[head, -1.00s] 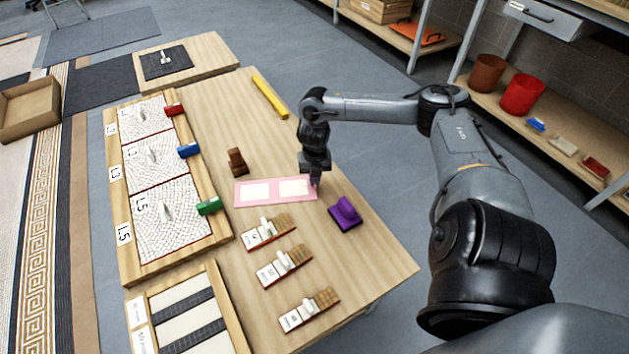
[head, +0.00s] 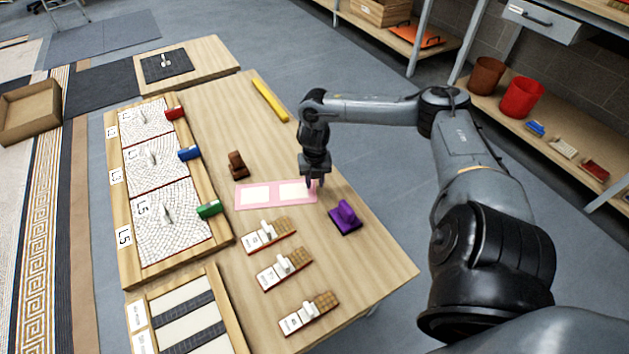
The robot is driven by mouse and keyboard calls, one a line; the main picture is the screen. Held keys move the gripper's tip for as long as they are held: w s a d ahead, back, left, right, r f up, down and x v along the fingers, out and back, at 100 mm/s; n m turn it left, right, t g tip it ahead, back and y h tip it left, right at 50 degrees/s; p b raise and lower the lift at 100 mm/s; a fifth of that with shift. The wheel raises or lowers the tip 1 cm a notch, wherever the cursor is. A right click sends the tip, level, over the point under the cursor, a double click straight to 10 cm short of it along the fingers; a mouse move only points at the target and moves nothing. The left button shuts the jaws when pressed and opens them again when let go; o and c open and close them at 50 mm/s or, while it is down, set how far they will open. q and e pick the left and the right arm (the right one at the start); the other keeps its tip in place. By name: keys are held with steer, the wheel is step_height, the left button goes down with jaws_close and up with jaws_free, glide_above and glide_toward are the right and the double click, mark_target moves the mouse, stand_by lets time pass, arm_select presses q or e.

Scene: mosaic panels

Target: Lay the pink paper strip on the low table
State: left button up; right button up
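The pink paper strip (head: 273,204) lies flat on the wooden worktable (head: 365,262), with two white panels on it. My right gripper (head: 315,185) points down at the strip's right end, its fingers a little apart. I cannot tell whether the fingertips touch the paper. A low wooden table (head: 215,53) stands beyond the worktable's far left end and bears a dark mat with a small pale-handled item. My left gripper is out of view.
A purple block (head: 345,217) sits right of the strip, and a brown stamp-like block (head: 237,165) behind it. A yellow bar (head: 269,100) lies farther back. Several small sample trays (head: 284,269) lie in front. A framed mosaic board (head: 122,240) fills the left side.

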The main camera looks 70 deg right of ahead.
step_height(320, 180, up, 12)
steer(key=p, duration=0.5)
steer(key=shift+f, duration=0.25)
